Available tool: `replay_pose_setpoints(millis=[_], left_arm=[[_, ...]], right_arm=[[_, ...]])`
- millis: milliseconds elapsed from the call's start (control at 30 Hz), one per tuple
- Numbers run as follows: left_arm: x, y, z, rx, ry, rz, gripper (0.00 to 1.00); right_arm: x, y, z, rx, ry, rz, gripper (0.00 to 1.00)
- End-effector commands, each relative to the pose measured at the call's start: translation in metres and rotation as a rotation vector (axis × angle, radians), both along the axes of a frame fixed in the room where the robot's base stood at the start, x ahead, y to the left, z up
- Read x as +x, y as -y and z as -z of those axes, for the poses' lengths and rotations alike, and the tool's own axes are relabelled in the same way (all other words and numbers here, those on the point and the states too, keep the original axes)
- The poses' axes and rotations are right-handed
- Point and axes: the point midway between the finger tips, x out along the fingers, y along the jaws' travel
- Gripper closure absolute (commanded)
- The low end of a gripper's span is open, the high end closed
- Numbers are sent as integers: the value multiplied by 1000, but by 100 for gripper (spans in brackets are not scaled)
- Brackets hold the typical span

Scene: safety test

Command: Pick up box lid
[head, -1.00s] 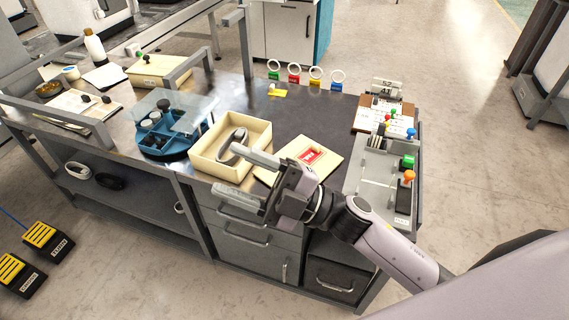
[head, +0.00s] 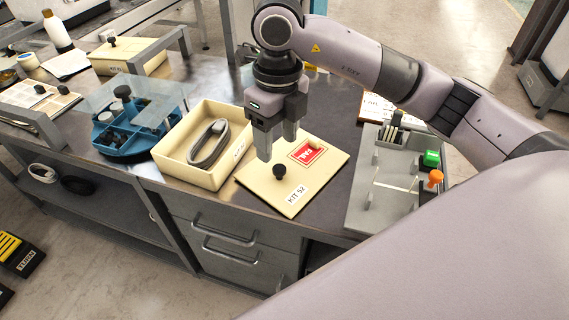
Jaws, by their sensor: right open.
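The box lid (head: 318,178) is a flat cream panel lying on the workbench. It bears a black knob (head: 279,171), a red label and a "KIT 52" tag. The open cream box (head: 190,176) stands just left of it, with a grey looped item (head: 208,143) inside. My right gripper (head: 277,146) points down over the lid's left rear part, close to the knob. Its jaws are open and empty. I cannot tell the exact gap between the fingertips and the lid. My left gripper is not in view.
A blue round organizer (head: 125,138) with a clear cover stands left of the box. A grey tray (head: 385,185) with green and orange knobs stands right of the lid. Another cream box (head: 128,57) is at the back left. The bench's front edge is close to the lid.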

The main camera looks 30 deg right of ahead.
Motion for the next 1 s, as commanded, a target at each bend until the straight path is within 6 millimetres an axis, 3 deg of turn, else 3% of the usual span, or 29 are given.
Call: replay_pose_setpoints(millis=[167,600,867,900,1000], left_arm=[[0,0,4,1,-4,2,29],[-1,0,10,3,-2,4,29],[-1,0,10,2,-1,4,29],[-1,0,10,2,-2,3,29],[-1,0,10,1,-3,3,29]], right_arm=[[2,9,9,-41,11,18,40],[1,5,66,-36,10,16,40],[1,5,69,-35,11,15,40],[1,5,69,-35,11,15,47],[1,5,69,-35,11,15,80]])
